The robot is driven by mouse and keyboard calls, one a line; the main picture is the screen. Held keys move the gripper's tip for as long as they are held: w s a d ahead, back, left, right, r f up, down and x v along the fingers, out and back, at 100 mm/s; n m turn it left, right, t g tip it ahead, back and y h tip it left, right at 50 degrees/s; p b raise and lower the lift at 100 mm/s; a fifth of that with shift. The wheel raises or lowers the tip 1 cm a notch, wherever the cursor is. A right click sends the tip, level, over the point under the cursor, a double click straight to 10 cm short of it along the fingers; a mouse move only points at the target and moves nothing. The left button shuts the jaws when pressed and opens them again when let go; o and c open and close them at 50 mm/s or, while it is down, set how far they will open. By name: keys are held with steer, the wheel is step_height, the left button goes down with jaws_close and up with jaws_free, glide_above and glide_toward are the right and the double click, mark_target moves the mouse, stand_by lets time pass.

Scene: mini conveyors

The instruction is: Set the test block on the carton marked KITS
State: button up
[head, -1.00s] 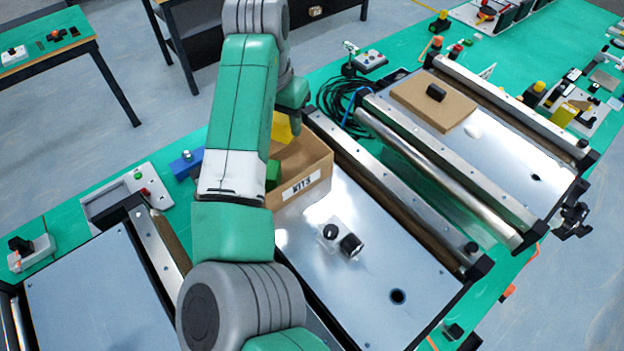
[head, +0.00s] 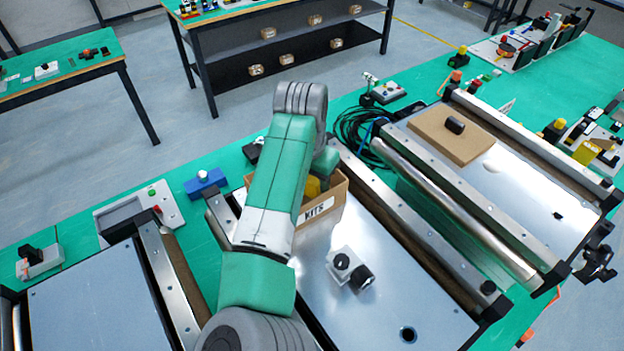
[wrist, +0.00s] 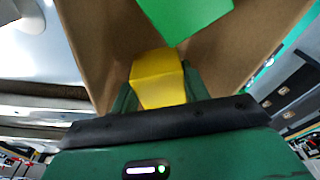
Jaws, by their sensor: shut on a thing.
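The carton (head: 334,203) marked KITS is a brown open-topped box on the middle conveyor, its label facing front. My gripper (wrist: 160,78) is shut on a yellow block, which I take for the test block (wrist: 158,84), between its dark green fingers. In the head view the yellow block (head: 313,187) shows at the carton's opening, partly hidden by my arm. In the wrist view a bright green block (wrist: 185,14) lies beyond the yellow one, with the carton's brown walls around. I cannot tell whether the yellow block touches the carton.
A grey fixture with black knobs (head: 349,267) stands on the conveyor plate in front of the carton. A flat brown box (head: 452,140) with a black piece lies on the right conveyor. A blue item (head: 205,183) sits left of the carton. Black cable coils (head: 358,135) lie behind it.

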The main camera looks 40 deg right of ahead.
steer(key=shift+f, duration=0.25)
steer(key=o, duration=1)
steer(key=shift+o, duration=0.2)
step_height(320, 180, up, 12)
steer(key=a+p, duration=0.1)
steer(key=shift+s+a+p, duration=0.2)
steer(key=shift+a+p, duration=0.15)
steer(key=shift+p, duration=0.05)
